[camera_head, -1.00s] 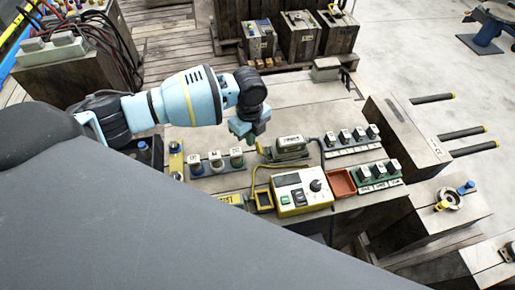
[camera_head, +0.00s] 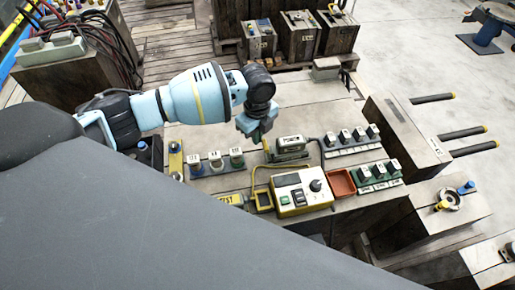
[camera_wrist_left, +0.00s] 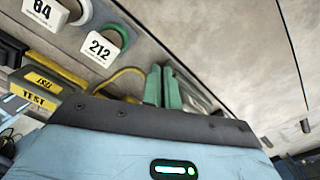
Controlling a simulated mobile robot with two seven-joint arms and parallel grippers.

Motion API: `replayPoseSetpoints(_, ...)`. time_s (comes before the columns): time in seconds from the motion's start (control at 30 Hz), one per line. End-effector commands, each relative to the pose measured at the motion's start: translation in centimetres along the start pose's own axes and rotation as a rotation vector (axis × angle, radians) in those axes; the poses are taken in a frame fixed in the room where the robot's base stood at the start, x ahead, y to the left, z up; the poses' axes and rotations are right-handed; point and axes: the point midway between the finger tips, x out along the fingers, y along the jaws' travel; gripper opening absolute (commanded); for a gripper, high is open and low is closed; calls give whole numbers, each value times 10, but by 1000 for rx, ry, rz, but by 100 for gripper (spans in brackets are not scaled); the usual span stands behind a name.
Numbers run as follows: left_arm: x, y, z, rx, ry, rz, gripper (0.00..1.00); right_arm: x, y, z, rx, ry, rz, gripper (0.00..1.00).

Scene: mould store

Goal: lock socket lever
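The socket (camera_head: 291,146) is a dark grey block with a pale label, at the middle of the wooden bench in the head view. A small yellow part, perhaps its lever, shows at its left end, but it is too small to tell its position. My left gripper (camera_head: 258,133) points down just behind and left of the socket. Its green fingers (camera_wrist_left: 163,87) stand close together in the left wrist view, with no thing visible between them. Their tips seem apart from the socket, though contact is hard to judge. My right gripper is not in view.
A yellow test box (camera_head: 302,192) with a cable stands in front of the socket. A red-brown tray (camera_head: 341,182) is right of it. Labelled plugs stand in rows (camera_head: 216,163) on the left and right. The bench behind the socket is clear.

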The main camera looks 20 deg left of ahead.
Motion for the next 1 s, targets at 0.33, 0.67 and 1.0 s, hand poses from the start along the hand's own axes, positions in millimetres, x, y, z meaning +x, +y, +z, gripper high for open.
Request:
replayPoseSetpoints(0.33,5,0,-9,10,11,13,0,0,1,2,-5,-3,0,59)
replayPoseSetpoints(0.67,4,-2,-9,9,11,13,0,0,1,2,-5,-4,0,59)
replayPoseSetpoints(1.0,0,-9,-13,9,11,10,0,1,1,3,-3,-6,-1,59)
